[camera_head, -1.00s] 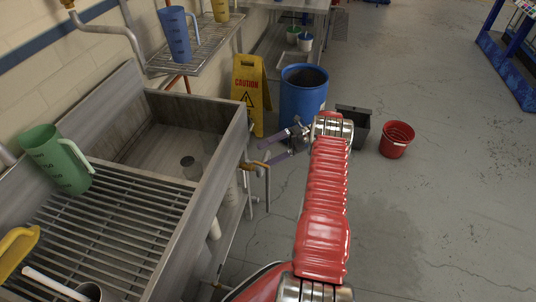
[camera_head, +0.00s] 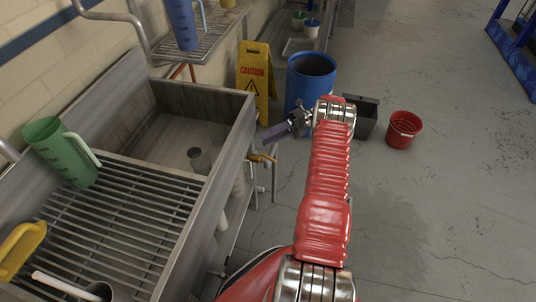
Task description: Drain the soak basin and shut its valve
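The soak basin (camera_head: 228,140) is a grey metal sink at the left. Its floor shows an upright round pipe or plug (camera_head: 199,160); I cannot tell how much water is in it. A brass valve (camera_head: 262,158) with a downturned spout is on the basin's right outer side. Its lever is small and its position is unclear. My gripper (camera_head: 268,138) is at the end of my red-sleeved arm, just above and beside the valve, apparently apart from it. Its purple fingers overlap in this view, so the gap between them is hidden.
A slatted drainboard (camera_head: 125,205) adjoins the basin and holds a green jug (camera_head: 62,155). A yellow caution sign (camera_head: 254,80), blue drum (camera_head: 310,80), grey bin (camera_head: 362,118) and red bucket (camera_head: 404,130) stand beyond my arm. Floor at the right is clear.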

